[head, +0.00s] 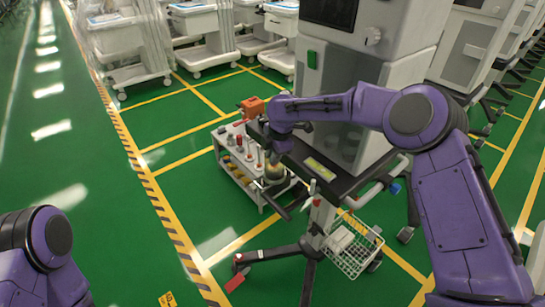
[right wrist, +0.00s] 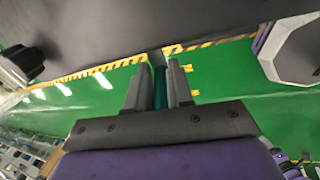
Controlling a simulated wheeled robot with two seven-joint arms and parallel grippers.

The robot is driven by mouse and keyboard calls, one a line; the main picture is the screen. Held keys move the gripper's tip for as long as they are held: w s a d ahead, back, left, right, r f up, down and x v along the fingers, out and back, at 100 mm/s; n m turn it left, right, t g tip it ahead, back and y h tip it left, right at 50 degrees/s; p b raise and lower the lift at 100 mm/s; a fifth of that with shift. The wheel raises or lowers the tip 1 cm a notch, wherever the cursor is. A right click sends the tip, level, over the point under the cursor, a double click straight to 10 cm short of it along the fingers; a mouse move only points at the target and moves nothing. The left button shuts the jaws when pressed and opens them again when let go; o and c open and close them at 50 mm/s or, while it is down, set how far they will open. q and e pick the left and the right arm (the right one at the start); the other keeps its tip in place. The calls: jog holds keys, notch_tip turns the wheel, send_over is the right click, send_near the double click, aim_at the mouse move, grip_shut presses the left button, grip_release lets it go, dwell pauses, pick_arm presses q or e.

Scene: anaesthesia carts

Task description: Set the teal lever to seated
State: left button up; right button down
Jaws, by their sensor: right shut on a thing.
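The teal lever (right wrist: 160,88) stands between the two grey fingers of my right gripper (right wrist: 159,76) in the right wrist view. The fingers are shut on it, and only a narrow teal strip shows. In the head view my right arm reaches over the grey cart (head: 381,80), with its wrist bent down at the cart's left side. The lever cannot be made out there, and its setting cannot be read. Only a purple part of my left arm shows at the lower left; its gripper is out of view.
A low white trolley (head: 236,177) with small bottles stands beside the grey cart. A wire basket (head: 352,250) hangs low at the cart's front. White carts (head: 205,22) stand behind. The green floor at left is clear.

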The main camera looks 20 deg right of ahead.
jog(key=shift+s+d+f+t+y+b, duration=0.1)
jog(key=shift+s+f+t+y+b, duration=0.15)
jog(key=shift+t+b, duration=0.45)
jog(key=shift+s+d+f+t+y+b, duration=0.1)
jog(key=shift+t+y+b, duration=0.25)
jog(key=shift+t+b, duration=0.4)
jog(key=shift+s+f+t+y+b, duration=0.1)
jog(key=shift+s+t+y+b, duration=0.15)
jog(key=shift+t+b, duration=0.45)
jog(key=c, duration=1.1)
grip_release()
jog(key=shift+r, duration=0.1)
jog(key=v, duration=1)
jog(key=shift+r, duration=0.2)
